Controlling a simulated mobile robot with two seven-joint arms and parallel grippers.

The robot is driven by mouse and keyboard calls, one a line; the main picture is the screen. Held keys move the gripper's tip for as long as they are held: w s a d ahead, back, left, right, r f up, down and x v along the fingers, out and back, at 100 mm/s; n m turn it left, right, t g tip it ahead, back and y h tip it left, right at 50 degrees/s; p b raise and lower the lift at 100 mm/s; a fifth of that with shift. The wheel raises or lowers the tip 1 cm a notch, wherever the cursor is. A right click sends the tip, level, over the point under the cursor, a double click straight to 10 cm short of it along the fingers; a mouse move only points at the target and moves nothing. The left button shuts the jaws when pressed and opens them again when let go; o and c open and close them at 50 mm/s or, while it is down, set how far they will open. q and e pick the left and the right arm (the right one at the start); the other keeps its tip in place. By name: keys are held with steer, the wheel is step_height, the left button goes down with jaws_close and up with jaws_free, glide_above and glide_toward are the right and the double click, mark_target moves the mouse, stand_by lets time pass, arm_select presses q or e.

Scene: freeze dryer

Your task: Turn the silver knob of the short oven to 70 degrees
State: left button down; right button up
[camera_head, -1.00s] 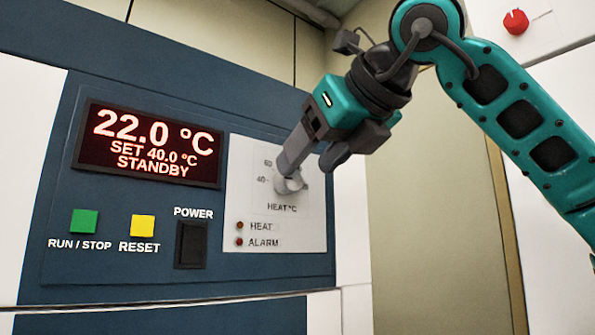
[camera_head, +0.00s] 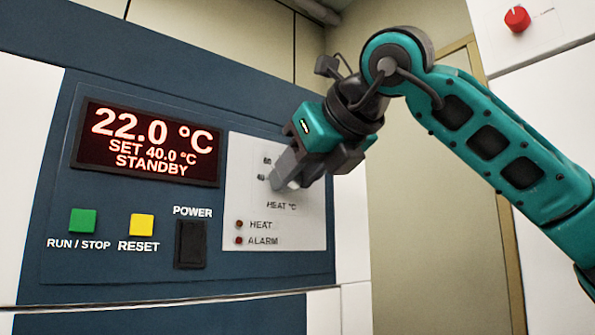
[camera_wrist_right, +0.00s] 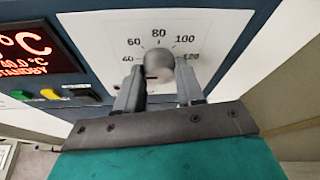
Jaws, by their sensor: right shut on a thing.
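The round silver knob (camera_wrist_right: 159,64) sits at the centre of a dial scale marked 40 to 120 in the right wrist view. My right gripper (camera_wrist_right: 159,84) has one finger on each side of the knob and is shut on it. In the head view my right gripper (camera_head: 287,178) covers most of the knob and part of the scale. The red display (camera_head: 148,143) reads 22.0 °C, SET 40.0 °C, STANDBY. The knob's pointer direction is not clear. My left gripper is not in view.
Left of the dial panel (camera_head: 310,222) are a green RUN/STOP button (camera_head: 83,221), a yellow RESET button (camera_head: 142,225) and a black POWER switch (camera_head: 191,244). A red knob (camera_head: 517,19) is on a white unit at the upper right.

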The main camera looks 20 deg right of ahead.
steer(key=c, duration=0.4)
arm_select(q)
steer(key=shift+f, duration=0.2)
arm_select(e)
steer(key=shift+m, duration=0.3)
steer(key=m+g+y+b, duration=0.1)
steer(key=m+y+b, duration=0.1)
steer(key=m, duration=0.1)
steer(key=shift+d+f, duration=0.1)
steer(key=shift+d, duration=0.05)
steer(key=m+y+b, duration=0.2)
steer(key=shift+m, duration=0.3)
steer(key=shift+d+m+y+b, duration=0.1)
steer(key=shift+m+y+b, duration=0.45)
steer(key=shift+m, duration=0.25)
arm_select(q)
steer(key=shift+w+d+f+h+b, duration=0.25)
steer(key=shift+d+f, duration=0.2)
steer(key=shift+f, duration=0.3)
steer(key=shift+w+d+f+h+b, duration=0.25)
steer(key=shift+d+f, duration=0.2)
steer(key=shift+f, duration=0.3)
arm_select(e)
steer(key=shift+w+m+y, duration=0.1)
steer(key=shift+m+y, duration=0.25)
steer(key=shift+m, duration=0.35)
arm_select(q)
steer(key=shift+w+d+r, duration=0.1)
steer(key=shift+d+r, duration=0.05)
